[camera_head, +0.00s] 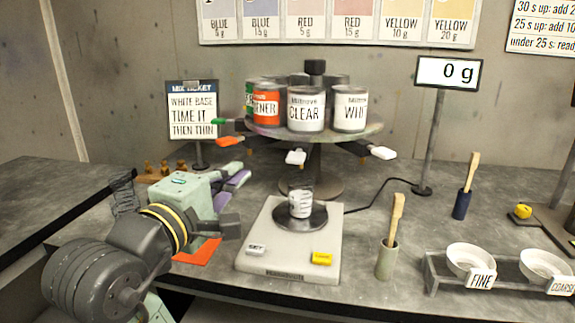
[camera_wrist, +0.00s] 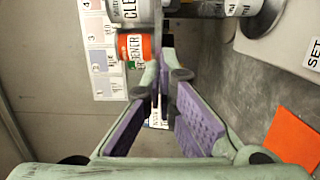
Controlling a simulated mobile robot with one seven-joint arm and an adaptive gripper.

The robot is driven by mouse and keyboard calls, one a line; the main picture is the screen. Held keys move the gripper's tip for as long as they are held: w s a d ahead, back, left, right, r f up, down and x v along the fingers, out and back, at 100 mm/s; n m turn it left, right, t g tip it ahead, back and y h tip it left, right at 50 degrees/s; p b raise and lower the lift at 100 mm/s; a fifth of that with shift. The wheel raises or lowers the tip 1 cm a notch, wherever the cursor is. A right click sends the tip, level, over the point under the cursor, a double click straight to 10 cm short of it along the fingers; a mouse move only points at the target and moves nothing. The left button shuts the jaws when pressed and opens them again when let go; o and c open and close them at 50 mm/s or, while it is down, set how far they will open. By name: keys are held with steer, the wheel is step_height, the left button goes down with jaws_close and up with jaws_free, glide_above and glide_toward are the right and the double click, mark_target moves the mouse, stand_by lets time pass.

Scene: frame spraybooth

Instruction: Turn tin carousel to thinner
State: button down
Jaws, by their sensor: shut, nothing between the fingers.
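The tin carousel (camera_head: 355,130) stands at the back middle of the bench. White tins marked CLEAR (camera_head: 306,112) and WHI… (camera_head: 350,112) face front. An orange-labelled tin ending in ENER (camera_head: 265,107) is at its left, with a green tin (camera_head: 249,98) partly hidden behind. No label reading THINNER is legible. Coloured handles stick out below: green (camera_head: 222,121), orange (camera_head: 229,141) and two white ones (camera_head: 295,157) (camera_head: 383,153). My gripper (camera_head: 238,180) is shut and empty, low in front-left of the carousel, apart from it. In the wrist view its fingers (camera_wrist: 165,82) point towards the orange-labelled tin (camera_wrist: 133,46).
A scale (camera_head: 290,262) with a cup (camera_head: 301,204) stands right of my gripper. A ticket sign (camera_head: 192,118) is behind it, and an orange sheet (camera_head: 197,251) lies below. A display post (camera_head: 433,140), a brush pot (camera_head: 387,260) and white bowls (camera_head: 470,258) are to the right.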

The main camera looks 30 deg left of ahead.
steer(key=w+d+p, duration=0.2)
steer(key=w, duration=0.8)
steer(key=shift+w+d+p, duration=0.4)
